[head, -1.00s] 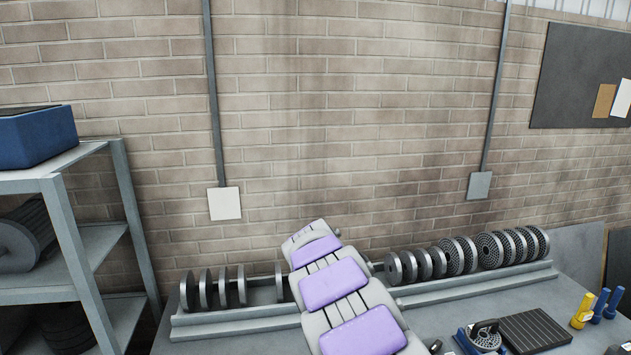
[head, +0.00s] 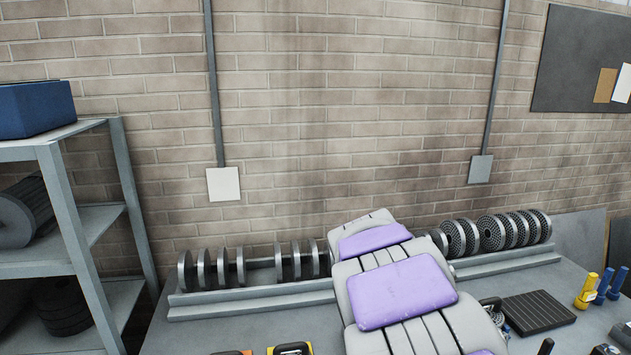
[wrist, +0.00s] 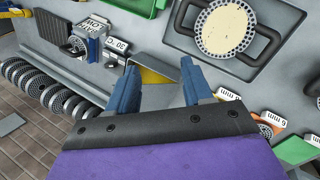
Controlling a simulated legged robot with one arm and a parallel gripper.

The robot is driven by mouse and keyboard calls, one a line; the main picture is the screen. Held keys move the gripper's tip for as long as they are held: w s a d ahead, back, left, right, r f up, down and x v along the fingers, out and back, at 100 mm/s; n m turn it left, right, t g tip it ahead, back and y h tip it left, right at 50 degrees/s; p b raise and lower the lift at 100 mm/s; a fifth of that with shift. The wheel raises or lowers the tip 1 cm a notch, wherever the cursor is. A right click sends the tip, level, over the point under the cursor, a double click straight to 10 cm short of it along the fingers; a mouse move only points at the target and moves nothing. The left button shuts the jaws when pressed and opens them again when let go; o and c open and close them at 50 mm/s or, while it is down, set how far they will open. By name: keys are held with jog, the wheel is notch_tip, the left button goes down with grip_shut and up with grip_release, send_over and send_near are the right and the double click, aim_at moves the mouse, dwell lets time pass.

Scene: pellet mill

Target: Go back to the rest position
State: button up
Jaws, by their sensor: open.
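My gripper (wrist: 160,72) shows in the wrist view as two blue fingers, spread apart. Nothing is visibly held between them. A grey plate-like piece with a yellow part (wrist: 155,78) shows beyond and between the fingers; I cannot tell how far below it lies. In the head view my purple-padded arm rises from the bottom edge over the bench, and the gripper itself is not visible there.
The bench (head: 235,325) carries a rack of perforated and plain rings (head: 285,262), a dark ribbed block (head: 538,311) and yellow and blue pieces (head: 587,291). A shelf (head: 62,208) stands at left. In the wrist view, a round pale-filled die (wrist: 225,27) lies in a handled frame.

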jog(key=s+a+f+m+g+y+b, duration=0.1)
jog(key=s+f+b, duration=0.4)
jog(key=s, duration=0.6)
jog(key=s+a+f+m+y+b, duration=0.1)
jog(key=s+f+m+b, duration=0.3)
jog(key=s+f, duration=0.4)
jog(key=s+a+f+m+g+y+b, duration=0.1)
jog(key=s+f+b, duration=0.6)
jog(key=s, duration=0.7)
jog(key=shift+s+f+m+g+y, duration=0.2)
jog(key=shift+f+m+g+y, duration=0.1)
jog(key=shift+m+y, duration=0.5)
jog(key=shift+w+a, duration=0.1)
jog(key=shift+c, duration=0.5)
